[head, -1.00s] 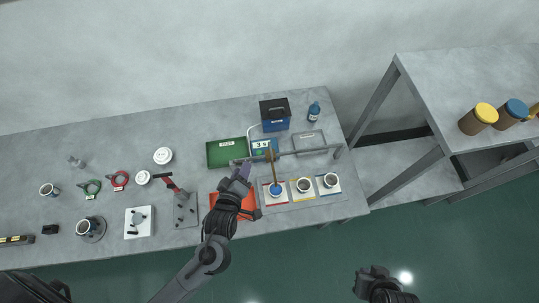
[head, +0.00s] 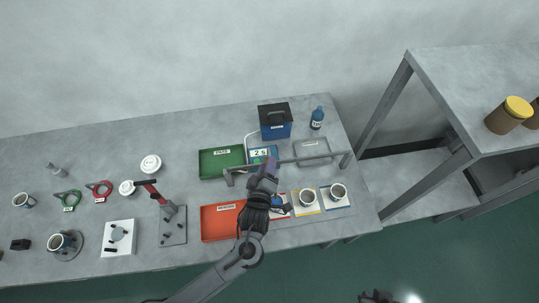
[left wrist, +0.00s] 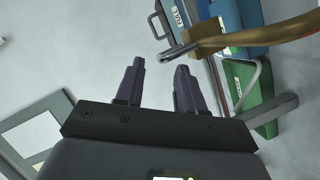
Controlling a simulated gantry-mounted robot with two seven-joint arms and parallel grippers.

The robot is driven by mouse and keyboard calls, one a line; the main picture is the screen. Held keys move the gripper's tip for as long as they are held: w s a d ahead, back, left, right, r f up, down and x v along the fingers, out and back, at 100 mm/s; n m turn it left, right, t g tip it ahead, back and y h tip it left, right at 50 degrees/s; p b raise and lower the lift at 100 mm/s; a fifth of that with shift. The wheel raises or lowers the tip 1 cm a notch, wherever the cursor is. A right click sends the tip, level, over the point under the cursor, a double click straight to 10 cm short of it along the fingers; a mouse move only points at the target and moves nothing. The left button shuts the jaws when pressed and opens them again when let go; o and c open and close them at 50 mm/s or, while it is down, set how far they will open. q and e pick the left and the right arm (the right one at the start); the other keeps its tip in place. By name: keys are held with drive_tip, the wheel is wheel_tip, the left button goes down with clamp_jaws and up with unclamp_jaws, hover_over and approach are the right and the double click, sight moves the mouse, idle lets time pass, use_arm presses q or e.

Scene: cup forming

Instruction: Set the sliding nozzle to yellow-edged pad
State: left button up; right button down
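My left gripper (head: 267,164) is over the rail (head: 320,158) and hides the sliding nozzle in the head view. In the left wrist view the gripper (left wrist: 160,72) is open and empty. The nozzle (left wrist: 235,41), brass-coloured with a silver tip, lies just beyond the fingertips, toward the right finger. My right gripper (head: 376,297) shows only partly at the bottom edge.
A blue-edged pad (head: 344,205) with a cup stands right of the yellow one. An orange tray (head: 220,222) lies left of my arm.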

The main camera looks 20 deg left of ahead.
use_arm(q)
drive_tip(key=shift+x, duration=2.7)
clamp_jaws()
